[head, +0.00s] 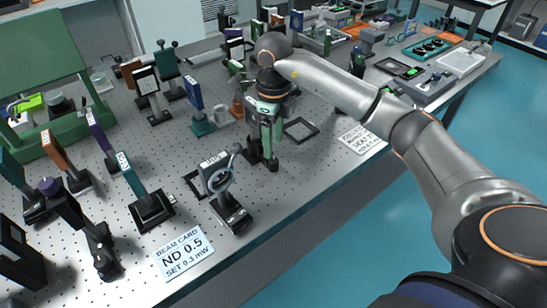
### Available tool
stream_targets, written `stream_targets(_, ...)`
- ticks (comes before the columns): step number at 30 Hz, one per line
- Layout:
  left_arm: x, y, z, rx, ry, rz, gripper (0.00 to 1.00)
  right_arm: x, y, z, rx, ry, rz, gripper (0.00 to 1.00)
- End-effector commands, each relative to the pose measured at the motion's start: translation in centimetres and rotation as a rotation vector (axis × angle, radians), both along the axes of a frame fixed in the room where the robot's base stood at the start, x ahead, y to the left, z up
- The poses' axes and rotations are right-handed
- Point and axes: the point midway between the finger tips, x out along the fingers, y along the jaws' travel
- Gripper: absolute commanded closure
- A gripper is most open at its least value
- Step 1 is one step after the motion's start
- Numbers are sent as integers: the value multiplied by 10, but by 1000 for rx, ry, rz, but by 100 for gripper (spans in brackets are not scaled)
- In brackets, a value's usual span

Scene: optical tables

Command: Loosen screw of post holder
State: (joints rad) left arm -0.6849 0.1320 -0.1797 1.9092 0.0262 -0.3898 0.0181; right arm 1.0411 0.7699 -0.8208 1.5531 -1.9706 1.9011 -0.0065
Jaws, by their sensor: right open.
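My right gripper (267,124) points down at the middle of the table, at the end of the silver arm coming in from the right. It is open, with its green and dark fingers low over a black post holder (262,159) that stands on the perforated table. The gripper hides much of this post holder, and I cannot make out its screw or whether the fingers touch it. A grey ring mount (219,178) stands on a black base just in front and to the left. My left gripper is not in view.
The optical table (314,172) carries several upright mounts on the left. A blue-plated mount (195,97) stands behind-left of the gripper. An empty black frame (300,130) lies to its right. Cards lie near the front edge, one reading ND 0.5 (183,252). A green stand (45,50) is back left.

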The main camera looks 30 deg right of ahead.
Motion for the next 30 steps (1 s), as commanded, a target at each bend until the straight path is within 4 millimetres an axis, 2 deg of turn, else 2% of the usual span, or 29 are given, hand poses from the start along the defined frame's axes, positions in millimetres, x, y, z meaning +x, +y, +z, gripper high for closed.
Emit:
stream_targets(3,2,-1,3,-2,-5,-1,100,-1,0,-27,0,6,-1,36)
stream_targets(9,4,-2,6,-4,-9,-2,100,0,0,-58,0,2,-1,36)
stream_targets(15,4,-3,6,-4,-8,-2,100,0,0,-71,-1,-1,-2,36)
stream_targets(23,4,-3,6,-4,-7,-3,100,0,0,-72,-1,-1,-2,36)
stream_targets(30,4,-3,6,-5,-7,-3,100,0,0,-72,-1,-1,-2,61)
